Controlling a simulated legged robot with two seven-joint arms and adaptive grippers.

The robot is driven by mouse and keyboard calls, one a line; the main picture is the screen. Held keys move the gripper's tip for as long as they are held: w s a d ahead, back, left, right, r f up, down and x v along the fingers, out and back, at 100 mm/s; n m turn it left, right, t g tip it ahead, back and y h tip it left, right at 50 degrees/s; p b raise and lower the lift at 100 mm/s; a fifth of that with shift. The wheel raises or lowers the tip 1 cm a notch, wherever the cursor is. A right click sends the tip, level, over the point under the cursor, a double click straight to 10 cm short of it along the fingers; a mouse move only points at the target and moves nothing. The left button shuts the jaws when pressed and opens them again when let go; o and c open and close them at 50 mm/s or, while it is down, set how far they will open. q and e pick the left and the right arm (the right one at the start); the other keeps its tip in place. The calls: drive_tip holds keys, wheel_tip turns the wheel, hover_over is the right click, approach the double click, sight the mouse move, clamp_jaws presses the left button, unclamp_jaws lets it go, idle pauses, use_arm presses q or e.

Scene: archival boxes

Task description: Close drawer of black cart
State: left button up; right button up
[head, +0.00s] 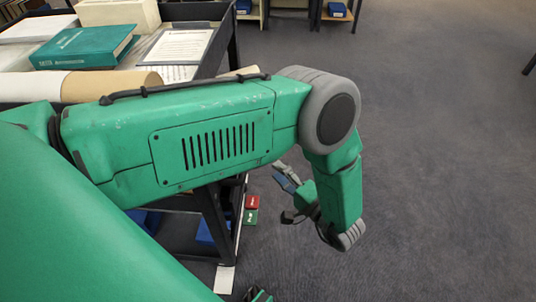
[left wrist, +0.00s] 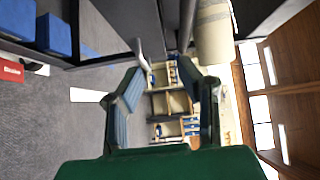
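The black cart (head: 222,45) stands at the upper left of the head view, and its dark frame runs along the top of the left wrist view (left wrist: 130,18). My left arm crosses in front of it and hides most of its side, so I cannot tell how far its drawer is out. My left gripper (head: 284,198) is beside the cart's right side, low in the head view. In the left wrist view its two fingers (left wrist: 160,70) are apart with nothing between them. A small dark and green part at the bottom edge may be my right gripper (head: 259,295).
On the cart top lie a green book (head: 85,47), a paper roll (head: 80,87), a framed sheet (head: 178,46) and a pale box (head: 118,12). Red and green boxes (head: 251,209) lie on the floor beside the cart. Grey carpet (head: 440,150) at right is clear.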

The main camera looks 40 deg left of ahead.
use_arm(q)
drive_tip(key=w+a+f+n+t+h+b, duration=0.1)
drive_tip(key=a+f+n+t, duration=0.25)
drive_tip(key=n, duration=0.85)
drive_tip(key=w+a+f+n+t+h+b, duration=0.15)
drive_tip(key=f+n+t, duration=0.3)
drive_tip(key=n, duration=0.75)
drive_tip(key=shift+t+y, duration=0.35)
drive_tip(key=shift+t, duration=0.05)
drive_tip(key=x, duration=0.4)
drive_tip(key=b+x, duration=0.1)
drive_tip(key=x, duration=0.4)
drive_tip(key=b+x, duration=0.1)
drive_tip(key=x, duration=0.3)
drive_tip(key=shift+a+r, duration=0.15)
drive_tip(key=shift+r, duration=0.2)
drive_tip(key=shift+s, duration=0.1)
clamp_jaws()
